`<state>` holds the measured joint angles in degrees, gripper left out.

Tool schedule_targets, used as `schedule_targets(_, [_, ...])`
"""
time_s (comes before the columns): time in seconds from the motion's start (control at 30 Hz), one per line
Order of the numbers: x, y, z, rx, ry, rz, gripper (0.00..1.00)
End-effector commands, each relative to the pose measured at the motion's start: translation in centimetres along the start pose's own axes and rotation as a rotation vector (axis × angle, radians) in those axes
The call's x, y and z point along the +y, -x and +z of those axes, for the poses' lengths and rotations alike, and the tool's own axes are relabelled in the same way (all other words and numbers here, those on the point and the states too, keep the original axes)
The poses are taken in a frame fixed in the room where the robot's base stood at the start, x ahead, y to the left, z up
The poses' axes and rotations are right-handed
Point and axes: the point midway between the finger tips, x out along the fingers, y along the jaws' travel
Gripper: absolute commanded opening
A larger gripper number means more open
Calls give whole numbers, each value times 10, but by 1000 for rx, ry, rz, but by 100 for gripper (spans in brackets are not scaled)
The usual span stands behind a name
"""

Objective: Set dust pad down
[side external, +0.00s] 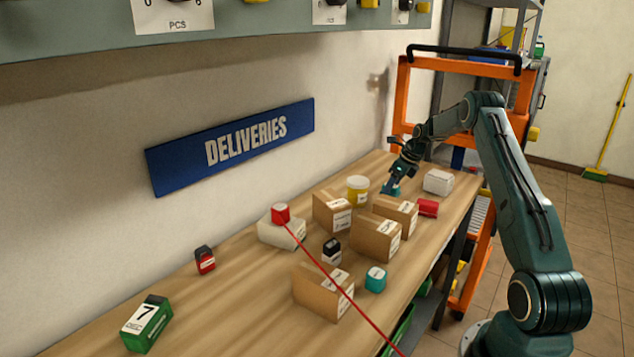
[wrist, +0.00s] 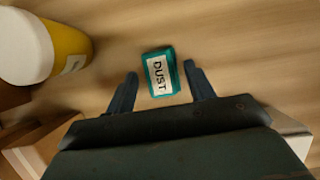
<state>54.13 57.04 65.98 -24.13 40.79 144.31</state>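The dust pad (wrist: 160,73) is a small teal block with a white label reading DUST. In the wrist view it lies slightly turned on the wooden table, between and a little beyond my fingertips. My gripper (wrist: 160,84) is open, with a narrow gap showing on each side of the pad. In the side view my gripper (side external: 392,186) is low at the far end of the table, with a bit of teal at its tips. How far the fingers are above the wood is hard to tell.
A yellow tub (side external: 357,190) with a white lid stands close by; it also shows in the wrist view (wrist: 62,57). A white box (side external: 438,182), a red block (side external: 428,207) and several cardboard boxes (side external: 376,238) stand around. A red line crosses the table's near part.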

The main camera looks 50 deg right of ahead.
Motion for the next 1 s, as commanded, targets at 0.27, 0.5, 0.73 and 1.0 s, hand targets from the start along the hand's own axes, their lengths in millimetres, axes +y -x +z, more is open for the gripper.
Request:
schedule_targets(0.27, [0,4,2,-1,0,-1,54])
schedule_targets(0.5, [-1,26,2,-2,1,-2,54])
schedule_targets(0.73, [-1,61,2,-3,0,-3,54])
schedule_targets(1.0, [-1,102,2,-2,0,-2,54])
